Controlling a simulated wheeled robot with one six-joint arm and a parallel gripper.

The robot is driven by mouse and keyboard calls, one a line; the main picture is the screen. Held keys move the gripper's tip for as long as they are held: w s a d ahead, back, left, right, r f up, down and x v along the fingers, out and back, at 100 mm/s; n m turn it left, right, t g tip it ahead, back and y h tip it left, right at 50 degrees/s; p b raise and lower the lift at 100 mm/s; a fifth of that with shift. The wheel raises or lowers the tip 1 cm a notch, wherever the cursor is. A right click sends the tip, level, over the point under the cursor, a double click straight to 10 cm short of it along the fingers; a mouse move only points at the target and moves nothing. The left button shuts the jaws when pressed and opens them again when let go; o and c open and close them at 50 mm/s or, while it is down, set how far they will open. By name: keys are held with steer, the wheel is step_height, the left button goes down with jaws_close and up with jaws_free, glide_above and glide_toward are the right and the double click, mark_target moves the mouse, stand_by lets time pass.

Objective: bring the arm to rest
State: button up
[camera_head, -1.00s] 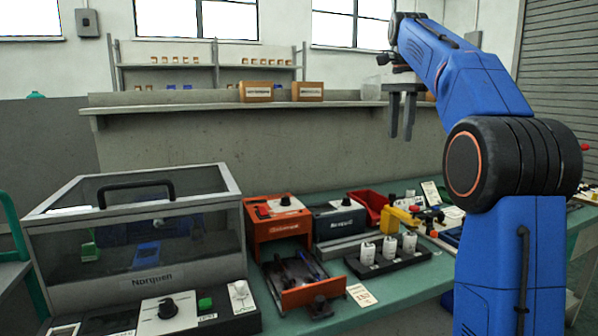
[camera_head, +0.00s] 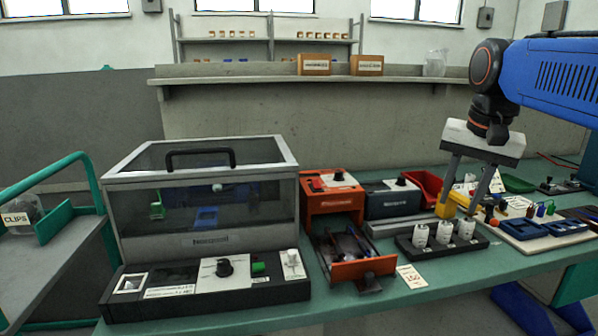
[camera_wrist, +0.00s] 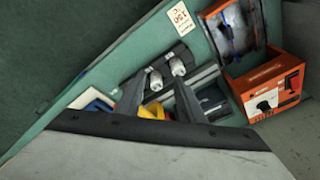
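My gripper (camera_head: 460,207) hangs from my blue arm at the right of the head view, fingers pointing down. Its two grey fingers are apart, with nothing held between them. It appears in front of or above the bench around the black rack (camera_head: 440,246) with several white cylinders. In the wrist view my gripper (camera_wrist: 158,88) shows two dark fingers with a gap between them. The rack (camera_wrist: 185,52) and a yellow part (camera_wrist: 152,112) show beyond the fingers, partly hidden by them. The exact height above the bench is hard to tell.
The clear-sided Norquen box (camera_head: 205,240) stands left on the green bench (camera_head: 420,293). An orange unit (camera_head: 333,197), a dark unit (camera_head: 392,200) and a red bin (camera_head: 428,187) stand behind the rack. A blue tray (camera_head: 545,228) lies right. A shelf carries cartons (camera_head: 314,65).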

steer(key=s+a+f+n+t, duration=0.1)
steer(key=s+a+f+n, duration=0.1)
steer(key=s+f, duration=0.6)
steer(key=s+a+f+n+t, duration=0.1)
steer(key=s+f+n, duration=0.3)
steer(key=s+f, duration=0.4)
step_height(320, 180, down, 7)
steer(key=shift+s+a+r+n, duration=0.1)
steer(key=shift+s+a+n, duration=0.15)
steer(key=shift+a+n, duration=0.1)
